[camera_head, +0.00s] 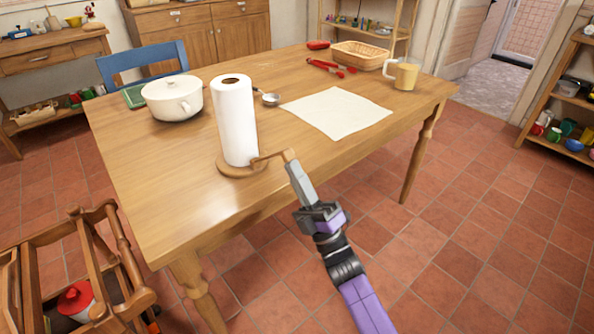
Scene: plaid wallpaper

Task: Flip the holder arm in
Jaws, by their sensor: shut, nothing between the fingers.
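A white paper towel roll (236,122) stands upright on a round wooden base (240,166) near the front edge of the table. The holder arm (268,157), a thin wooden piece, sticks out from the base to the right, with its end bent. My gripper (291,162) is shut and empty. Its tips are at the outer end of the holder arm, at the table's front edge. I cannot tell whether they touch it. The tips hide part of that end.
The wooden table (160,204) also bears a white pot (172,99), a ladle (270,99), a white cloth (336,112), red tongs (330,67), a basket (360,55) and a yellow mug (402,75). A wooden cart (130,272) stands at lower left. The tabletop right of the base is clear.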

